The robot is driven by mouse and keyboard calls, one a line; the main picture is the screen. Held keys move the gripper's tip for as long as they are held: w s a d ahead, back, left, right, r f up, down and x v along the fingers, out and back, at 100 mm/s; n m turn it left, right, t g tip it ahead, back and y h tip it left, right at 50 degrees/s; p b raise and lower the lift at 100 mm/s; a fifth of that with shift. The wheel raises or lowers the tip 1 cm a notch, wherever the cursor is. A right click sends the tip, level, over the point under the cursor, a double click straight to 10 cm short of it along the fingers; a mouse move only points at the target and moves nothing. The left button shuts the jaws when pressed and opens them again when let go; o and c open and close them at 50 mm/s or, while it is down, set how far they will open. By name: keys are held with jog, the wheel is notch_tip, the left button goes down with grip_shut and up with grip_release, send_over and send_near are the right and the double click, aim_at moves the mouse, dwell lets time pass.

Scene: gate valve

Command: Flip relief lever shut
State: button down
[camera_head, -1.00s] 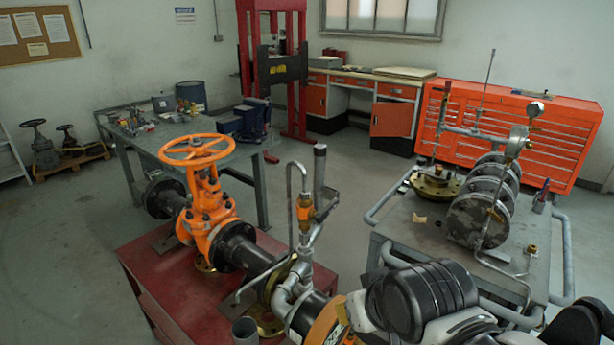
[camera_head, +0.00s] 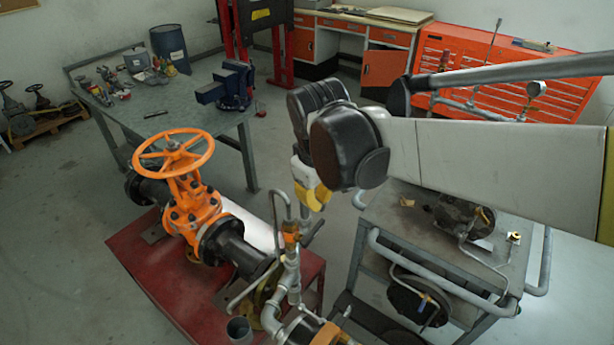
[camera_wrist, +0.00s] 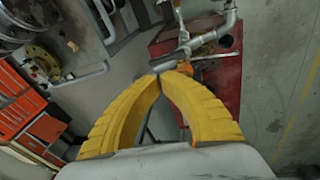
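The small relief valve with an orange body (camera_head: 291,236) stands on grey pipework beside the large orange gate valve (camera_head: 180,185). A dark bar (camera_head: 314,232), seemingly part of its lever, slants up to the right of it. The upright grey part seen earlier is not visible; my gripper may hide it. My gripper (camera_head: 315,200) is just above and to the right of the relief valve. In the wrist view its yellow fingers (camera_wrist: 160,76) converge with tips together, close to grey pipework (camera_wrist: 205,38) and an orange part (camera_wrist: 185,68). I cannot tell whether they touch it.
A red stand (camera_head: 165,285) carries the pipe and gate valve. A grey cart (camera_head: 375,235) with metal parts stands to the right, below my arm. A green-grey workbench (camera_head: 175,100) with a blue vise (camera_head: 228,86) is behind. Open floor lies to the left.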

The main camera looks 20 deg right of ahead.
notch_tip(320, 180, up, 3)
jog(key=w+n+g+p, duration=0.1)
jog(key=w+p, duration=0.2)
jog(key=b, duration=0.2)
send_near(313, 233)
jog(key=w+d+f, duration=0.2)
jog(key=w+f, duration=0.1)
jog(key=f, duration=0.4)
jog(key=shift+w+d+f, duration=0.25)
jog(key=shift+w, duration=0.15)
jog(key=shift+w+d+f+g+y+b, duration=0.15)
jog(key=shift+f+g+b, duration=0.15)
jog(key=shift+f+b, duration=0.3)
jog(key=shift+d+f+g+y+b, duration=0.15)
jog(key=shift+f+g+b, duration=0.2)
jog(key=shift+b, duration=0.3)
jog(key=shift+r, duration=0.1)
